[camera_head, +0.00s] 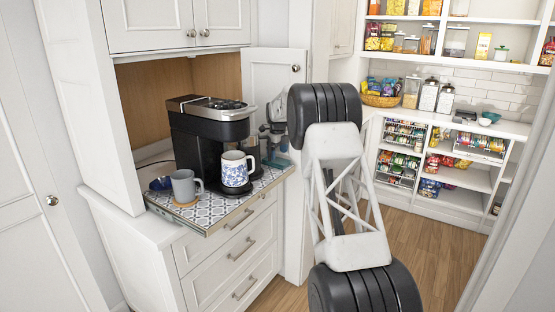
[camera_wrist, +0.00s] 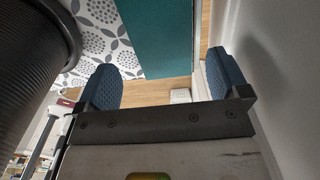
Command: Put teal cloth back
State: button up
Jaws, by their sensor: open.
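The teal cloth (camera_wrist: 155,38) shows in the wrist view as a flat teal strip beside the patterned mat, between and beyond my finger pads. In the head view the cloth (camera_head: 277,161) shows as a small teal patch at the right end of the mat, mostly hidden by my gripper. My gripper (camera_wrist: 168,80) is open, with its two blue pads wide apart and nothing between them. In the head view my gripper (camera_head: 272,133) is just right of the coffee machine, over the cloth's end of the pull-out shelf. I cannot tell the exact gap to the cloth.
A black coffee machine (camera_head: 190,143) stands on the patterned mat (camera_head: 222,209). A blue-and-white mug (camera_head: 235,167) sits at its front and a grey mug (camera_head: 184,186) stands to the left. An open white cabinet door (camera_head: 268,82) is behind my gripper. Pantry shelves (camera_head: 465,177) are at right.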

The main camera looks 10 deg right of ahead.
aim_at(278, 161)
notch_tip(278, 161, up, 8)
dwell(0.4)
dwell(0.6)
